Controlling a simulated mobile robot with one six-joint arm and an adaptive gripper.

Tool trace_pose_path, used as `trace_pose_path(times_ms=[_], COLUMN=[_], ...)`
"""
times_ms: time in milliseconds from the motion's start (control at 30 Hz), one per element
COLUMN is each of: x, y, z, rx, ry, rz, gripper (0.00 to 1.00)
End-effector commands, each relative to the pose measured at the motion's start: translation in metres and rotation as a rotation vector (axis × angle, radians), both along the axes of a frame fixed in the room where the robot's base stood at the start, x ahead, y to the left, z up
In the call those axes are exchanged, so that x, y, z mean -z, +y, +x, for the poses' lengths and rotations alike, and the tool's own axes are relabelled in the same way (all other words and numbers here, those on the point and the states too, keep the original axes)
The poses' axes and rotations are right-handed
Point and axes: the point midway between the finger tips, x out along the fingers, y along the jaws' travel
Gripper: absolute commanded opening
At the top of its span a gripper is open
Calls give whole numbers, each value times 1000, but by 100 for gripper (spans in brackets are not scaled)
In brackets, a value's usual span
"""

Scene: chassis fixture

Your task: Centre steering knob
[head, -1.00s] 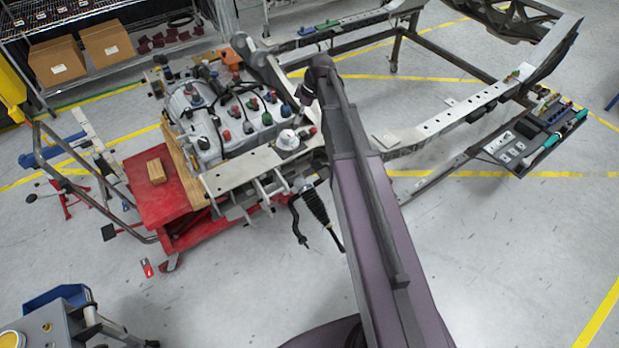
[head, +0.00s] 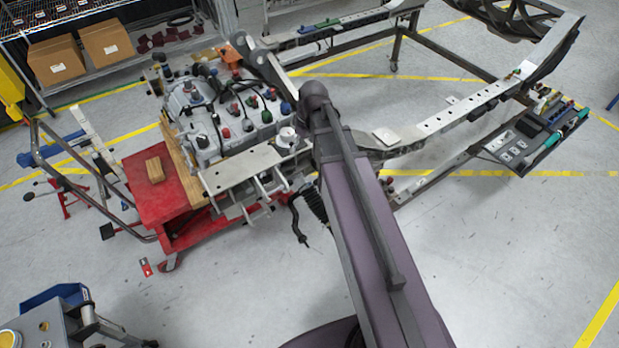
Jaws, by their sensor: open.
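I cannot make out for sure which part is the steering knob. A dark ribbed steering boot (head: 313,203) with a bent black rod (head: 298,222) hangs at the front right of the chassis end, partly hidden by my arm. A white round cap (head: 287,137) stands on the light metal bracket plate (head: 232,172) above it, left of my elbow. My arm rises from the bottom centre to an elbow beside this plate.
A grey engine (head: 205,135) with coloured caps sits behind the plate, next to a red cart (head: 150,200) bearing a wooden block (head: 155,170). A chassis rail (head: 440,125) runs to the right, with a side tray (head: 535,140). Floor at lower right is clear.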

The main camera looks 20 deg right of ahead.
Motion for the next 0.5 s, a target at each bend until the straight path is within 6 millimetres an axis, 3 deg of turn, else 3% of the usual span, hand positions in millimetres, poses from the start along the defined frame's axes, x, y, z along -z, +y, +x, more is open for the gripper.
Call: trace_pose_path(times_ms=[500], x=[10], y=[8], z=[-72], rx=[296], ry=[64], rz=[-84], gripper=[100])
